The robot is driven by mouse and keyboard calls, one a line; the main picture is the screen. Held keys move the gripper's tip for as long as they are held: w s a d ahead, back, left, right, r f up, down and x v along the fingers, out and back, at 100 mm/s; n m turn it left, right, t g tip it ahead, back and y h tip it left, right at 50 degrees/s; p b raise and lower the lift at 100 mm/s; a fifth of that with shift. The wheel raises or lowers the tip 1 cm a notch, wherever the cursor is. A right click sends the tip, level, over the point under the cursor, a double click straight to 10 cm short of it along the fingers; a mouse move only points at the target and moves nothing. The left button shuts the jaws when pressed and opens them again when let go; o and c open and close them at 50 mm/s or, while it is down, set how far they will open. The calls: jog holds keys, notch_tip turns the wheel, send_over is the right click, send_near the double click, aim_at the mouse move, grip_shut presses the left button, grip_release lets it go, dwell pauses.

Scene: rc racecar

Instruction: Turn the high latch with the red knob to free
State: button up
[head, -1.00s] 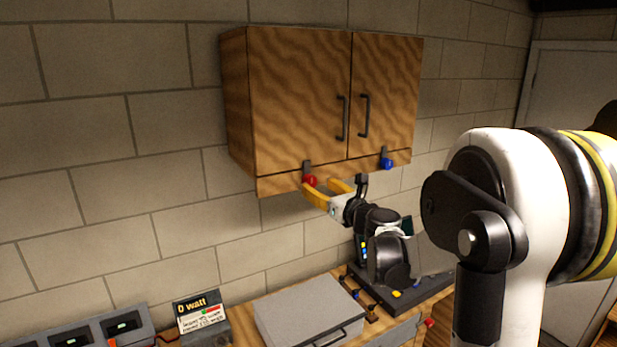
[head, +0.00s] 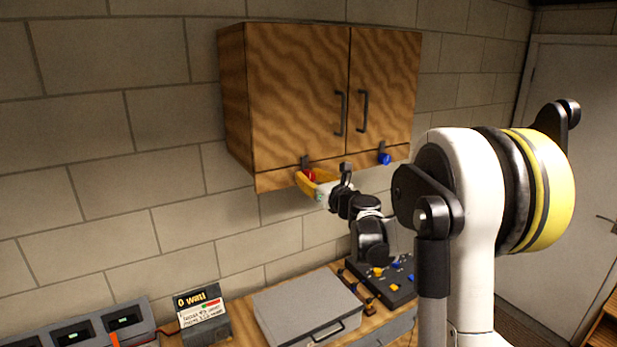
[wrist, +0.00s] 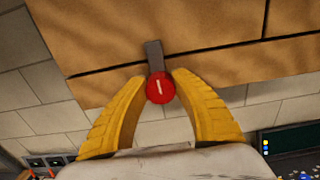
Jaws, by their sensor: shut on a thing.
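The high latch with the red knob (head: 309,174) is at the lower edge of the wooden wall cabinet, under its left door. Its short dark grey bar (wrist: 154,54) stands nearly upright across the seam between door and bottom strip in the wrist view. The red knob (wrist: 160,91) there carries a white line, slightly tilted. My gripper (wrist: 161,83) has its yellow fingers on both sides of the knob and is shut on it. In the head view my gripper (head: 311,180) reaches up from below, and its fingers partly hide the knob.
A second latch with a blue knob (head: 384,159) sits under the right door. Both cabinet doors (head: 295,90) are shut. Below are a grey case (head: 305,305), a dark panel with coloured pieces (head: 400,280) and a watt display (head: 203,315). The wall beside the cabinet is bare.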

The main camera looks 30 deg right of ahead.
jog(key=shift+n, duration=0.3)
jog(key=n+b, duration=0.3)
jog(key=shift+f, duration=0.15)
jog(key=n+b, duration=0.3)
jog(key=n, duration=0.2)
jog(key=shift+a+n, duration=0.15)
jog(key=shift+n, duration=0.25)
jog(key=n+b, duration=0.1)
jog(key=n, duration=0.3)
jog(key=shift+b, duration=0.3)
jog(key=shift+n+b, duration=0.55)
jog(key=shift+n, duration=1.65)
jog(key=o, duration=1.2)
jog(key=shift+w, duration=0.1)
